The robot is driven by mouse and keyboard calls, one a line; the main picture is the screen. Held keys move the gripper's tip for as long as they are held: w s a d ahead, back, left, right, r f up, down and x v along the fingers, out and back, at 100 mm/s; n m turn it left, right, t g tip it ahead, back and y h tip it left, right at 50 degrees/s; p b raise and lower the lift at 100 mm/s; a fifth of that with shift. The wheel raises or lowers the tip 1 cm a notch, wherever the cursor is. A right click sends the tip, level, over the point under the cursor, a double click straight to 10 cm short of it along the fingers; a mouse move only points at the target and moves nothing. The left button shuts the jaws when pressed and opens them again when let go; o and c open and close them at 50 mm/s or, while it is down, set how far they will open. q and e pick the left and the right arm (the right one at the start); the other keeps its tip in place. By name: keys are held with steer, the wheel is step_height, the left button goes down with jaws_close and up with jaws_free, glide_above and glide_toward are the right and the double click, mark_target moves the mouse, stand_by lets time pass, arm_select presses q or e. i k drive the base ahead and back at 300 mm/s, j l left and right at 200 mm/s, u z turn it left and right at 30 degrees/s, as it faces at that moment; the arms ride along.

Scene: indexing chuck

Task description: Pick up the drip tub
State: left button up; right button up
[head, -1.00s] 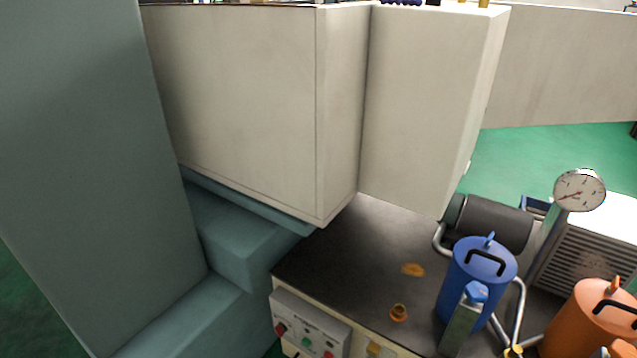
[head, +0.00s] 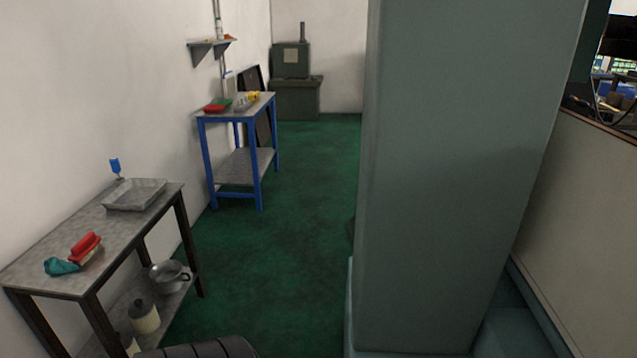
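A round grey metal tub (head: 168,275) with a side handle sits on the lower shelf of the near left table. It looks like the drip tub, though I cannot be certain. A shallow grey rectangular tray (head: 135,195) lies on that table's top. Neither of my grippers shows in the head view.
The near table (head: 110,235) also holds a red brush (head: 86,243), a teal cloth (head: 60,266) and a blue-topped item; cream containers (head: 144,316) stand below. A blue-legged table (head: 258,185) stands farther back. Green floor (head: 290,220) is clear; a grey-green column (head: 450,180) blocks the right.

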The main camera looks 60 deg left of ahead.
mark_target(167, 277)
steer(key=u, duration=3)
steer(key=i+j, duration=0.25)
steer(key=i, duration=0.15)
